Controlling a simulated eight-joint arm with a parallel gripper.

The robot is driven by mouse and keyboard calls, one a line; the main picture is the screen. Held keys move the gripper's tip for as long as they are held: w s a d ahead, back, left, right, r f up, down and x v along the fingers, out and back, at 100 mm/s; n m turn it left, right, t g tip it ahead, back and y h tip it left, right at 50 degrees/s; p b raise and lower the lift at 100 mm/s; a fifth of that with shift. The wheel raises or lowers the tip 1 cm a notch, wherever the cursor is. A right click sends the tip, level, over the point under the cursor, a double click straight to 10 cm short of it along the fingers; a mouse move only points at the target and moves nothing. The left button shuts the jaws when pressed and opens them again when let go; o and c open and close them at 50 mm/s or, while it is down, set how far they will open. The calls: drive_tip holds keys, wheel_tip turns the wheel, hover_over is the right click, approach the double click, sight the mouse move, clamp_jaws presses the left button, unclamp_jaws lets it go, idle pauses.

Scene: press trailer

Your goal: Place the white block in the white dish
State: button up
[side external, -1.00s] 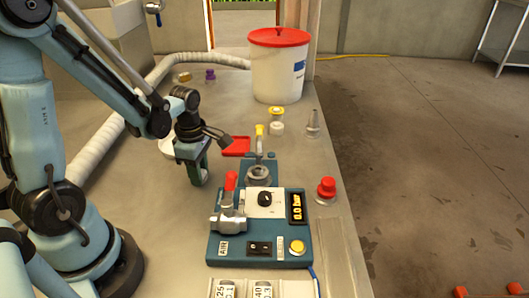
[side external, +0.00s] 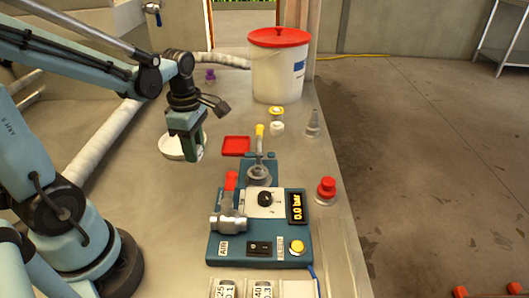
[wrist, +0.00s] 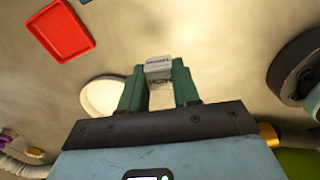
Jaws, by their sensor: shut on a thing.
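In the wrist view, a whitish block (wrist: 158,68) with dark lettering sits between the green fingers of my gripper (wrist: 160,84), which is shut on it. The white dish (wrist: 95,96) lies just left of the fingers, partly hidden by one of them. In the side external view, my gripper (side external: 190,152) points down beside the white dish (side external: 170,149) and covers its right part. The block cannot be made out there. How high the block is above the table is hard to tell.
A red tray (side external: 236,146) lies to the right of the dish and also shows in the wrist view (wrist: 60,30). A blue valve panel (side external: 222,247) stands in front. A white bucket (side external: 278,80) with a red lid is at the back. A red knob (side external: 326,190) stands near the table edge.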

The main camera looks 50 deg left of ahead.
drive_tip(key=shift+r, duration=1.2)
